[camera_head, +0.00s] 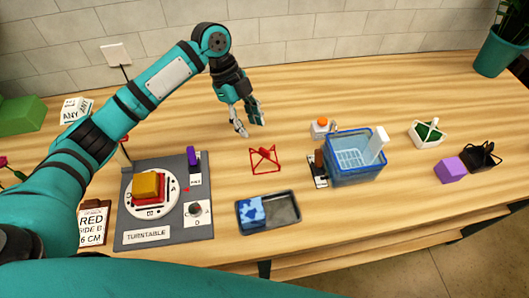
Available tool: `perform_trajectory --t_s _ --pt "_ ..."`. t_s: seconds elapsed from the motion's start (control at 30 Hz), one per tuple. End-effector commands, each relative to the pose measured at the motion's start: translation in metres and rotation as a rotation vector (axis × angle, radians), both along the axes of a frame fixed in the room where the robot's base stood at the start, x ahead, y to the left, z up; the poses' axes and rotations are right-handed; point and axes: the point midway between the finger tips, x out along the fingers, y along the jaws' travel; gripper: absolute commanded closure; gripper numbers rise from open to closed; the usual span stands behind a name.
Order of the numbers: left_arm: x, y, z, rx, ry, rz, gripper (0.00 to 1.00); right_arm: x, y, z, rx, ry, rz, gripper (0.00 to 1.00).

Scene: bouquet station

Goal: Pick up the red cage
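The red cage (264,158) is a small open wire frame standing on the wooden table, near the middle of the head view. My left gripper (248,131) hangs above and slightly left of the cage, fingers pointing down. Its fingers are spread apart with nothing between them, and it does not appear to touch the cage. My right gripper does not show in this view.
Left is a grey turntable board (140,237) with red and yellow blocks. A dark tray (285,208) lies in front of the cage; a blue basket (357,172) stands right.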

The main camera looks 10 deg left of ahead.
Motion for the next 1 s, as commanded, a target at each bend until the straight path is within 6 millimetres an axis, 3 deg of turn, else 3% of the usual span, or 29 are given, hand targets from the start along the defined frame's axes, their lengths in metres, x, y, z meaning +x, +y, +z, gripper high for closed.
perform_trajectory --t_s 0.2,0.47,0.7,1.0 --pt "-0.005 -0.013 -0.032 0.0 0.002 0.001 0.63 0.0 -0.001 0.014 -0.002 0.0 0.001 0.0" --pt "-0.007 -0.023 -0.047 0.0 0.002 0.0 0.63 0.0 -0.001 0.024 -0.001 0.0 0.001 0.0" --pt "-0.011 -0.038 -0.079 0.0 0.003 0.001 0.63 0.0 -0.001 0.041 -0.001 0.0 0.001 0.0" --pt "-0.011 -0.04 -0.087 0.001 -0.001 0.0 0.63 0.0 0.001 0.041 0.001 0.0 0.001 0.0"
